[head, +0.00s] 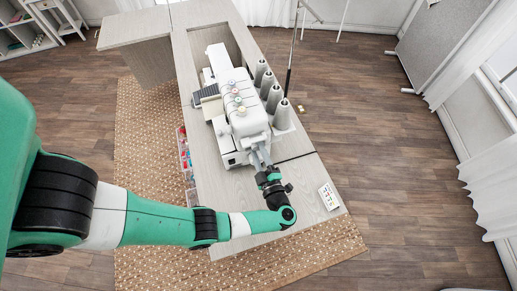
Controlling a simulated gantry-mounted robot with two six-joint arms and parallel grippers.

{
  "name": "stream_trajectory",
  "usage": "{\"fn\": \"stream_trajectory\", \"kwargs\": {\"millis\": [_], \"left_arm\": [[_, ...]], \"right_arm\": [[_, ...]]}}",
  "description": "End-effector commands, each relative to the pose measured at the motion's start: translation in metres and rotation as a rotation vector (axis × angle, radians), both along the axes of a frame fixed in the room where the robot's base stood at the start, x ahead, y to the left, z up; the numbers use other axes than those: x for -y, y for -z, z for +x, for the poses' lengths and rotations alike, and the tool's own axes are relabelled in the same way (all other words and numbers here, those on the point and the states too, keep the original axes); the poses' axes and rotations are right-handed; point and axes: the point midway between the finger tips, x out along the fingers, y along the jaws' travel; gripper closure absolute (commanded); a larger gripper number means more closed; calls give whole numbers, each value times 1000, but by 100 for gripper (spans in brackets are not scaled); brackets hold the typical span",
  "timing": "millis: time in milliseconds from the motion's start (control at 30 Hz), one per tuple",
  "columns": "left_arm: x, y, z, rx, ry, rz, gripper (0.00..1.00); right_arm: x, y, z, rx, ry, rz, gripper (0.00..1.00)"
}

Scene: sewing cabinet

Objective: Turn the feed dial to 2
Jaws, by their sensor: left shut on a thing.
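The white sewing machine (238,113) stands on the wooden cabinet top, with several coloured dials along its upper side. My left arm comes in from the left. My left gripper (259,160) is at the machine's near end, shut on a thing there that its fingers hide. From its place this looks like the feed dial, but the dial and its number cannot be read. My right gripper is not in view.
Several grey thread cones (274,98) stand along the machine's right side. A small white card (328,197) with coloured marks lies at the cabinet top's (232,190) near right. A tray of coloured items (185,155) hangs at the left edge. The near cabinet top is otherwise mostly clear.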

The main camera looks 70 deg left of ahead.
Motion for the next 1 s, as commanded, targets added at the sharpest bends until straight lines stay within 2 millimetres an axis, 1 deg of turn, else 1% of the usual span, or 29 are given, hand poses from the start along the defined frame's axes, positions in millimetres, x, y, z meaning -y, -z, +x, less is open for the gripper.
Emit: {"fn": "stream_trajectory", "kwargs": {"millis": [33, 200, 500, 700, 1000], "left_arm": [[0, -3, 0, -41, 1, 2, 100], [0, -2, 0, -176, 1, 4, 100], [0, -1, 0, -329, 0, 6, 100], [0, -1, 0, -369, 0, 6, 100], [0, 0, 0, -378, 0, 7, 100]], "right_arm": [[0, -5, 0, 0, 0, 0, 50], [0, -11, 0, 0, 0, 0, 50], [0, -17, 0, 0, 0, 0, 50], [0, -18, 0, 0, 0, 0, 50], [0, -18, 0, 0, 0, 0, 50]]}}
